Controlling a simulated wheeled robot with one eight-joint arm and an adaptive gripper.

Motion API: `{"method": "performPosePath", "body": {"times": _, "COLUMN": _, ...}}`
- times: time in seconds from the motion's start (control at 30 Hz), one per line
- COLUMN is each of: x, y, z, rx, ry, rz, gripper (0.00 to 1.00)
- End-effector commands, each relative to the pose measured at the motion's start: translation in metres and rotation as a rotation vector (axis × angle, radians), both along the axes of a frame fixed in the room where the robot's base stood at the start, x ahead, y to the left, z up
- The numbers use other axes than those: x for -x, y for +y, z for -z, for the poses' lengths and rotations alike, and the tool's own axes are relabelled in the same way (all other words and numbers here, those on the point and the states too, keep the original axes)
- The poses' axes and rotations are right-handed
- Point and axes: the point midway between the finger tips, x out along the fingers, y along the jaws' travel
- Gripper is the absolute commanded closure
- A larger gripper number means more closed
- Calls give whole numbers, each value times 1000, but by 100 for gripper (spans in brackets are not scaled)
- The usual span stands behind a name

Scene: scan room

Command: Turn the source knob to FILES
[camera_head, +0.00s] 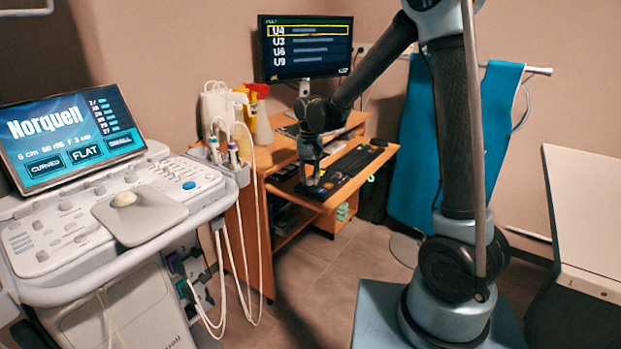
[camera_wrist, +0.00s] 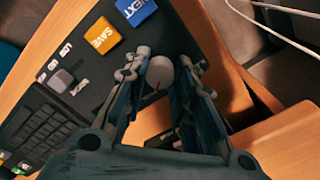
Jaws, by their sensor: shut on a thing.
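The dark control panel (camera_head: 347,172) lies on the wooden desk in the head view. My gripper (camera_head: 311,183) reaches down to its left part. In the wrist view, a round grey knob (camera_wrist: 160,72) with a thin red line sits between my two fingers, and they are shut on it. The lettering around this knob is hidden by the fingers, so I cannot read its setting. An orange SAVE button (camera_wrist: 102,35) and a blue NEXT button (camera_wrist: 136,9) are beside it on the panel.
A smaller grey control (camera_wrist: 61,80) and a black keyboard (camera_wrist: 40,124) are left of my gripper. The monitor (camera_head: 305,47) behind shows a list with U4 framed in yellow. Spray bottles (camera_head: 259,112) and an ultrasound console (camera_head: 110,215) stand left.

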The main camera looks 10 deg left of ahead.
Motion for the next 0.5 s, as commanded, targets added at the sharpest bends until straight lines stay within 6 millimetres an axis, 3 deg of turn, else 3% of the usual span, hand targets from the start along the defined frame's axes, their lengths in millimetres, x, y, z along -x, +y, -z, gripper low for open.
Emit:
{"method": "performPosePath", "body": {"times": 0.07, "x": -1, "y": -1, "z": 0, "rx": 2, "ry": -2, "rz": 1, "gripper": 100}}
{"method": "performPosePath", "body": {"times": 0.1, "x": -1, "y": -1, "z": 0, "rx": 2, "ry": -2, "rz": 1, "gripper": 69}}
{"method": "performPosePath", "body": {"times": 0.17, "x": -1, "y": -1, "z": 0, "rx": 1, "ry": -1, "rz": 1, "gripper": 55}}
{"method": "performPosePath", "body": {"times": 0.5, "x": 0, "y": 0, "z": 0, "rx": 1, "ry": 0, "rz": 0, "gripper": 54}}
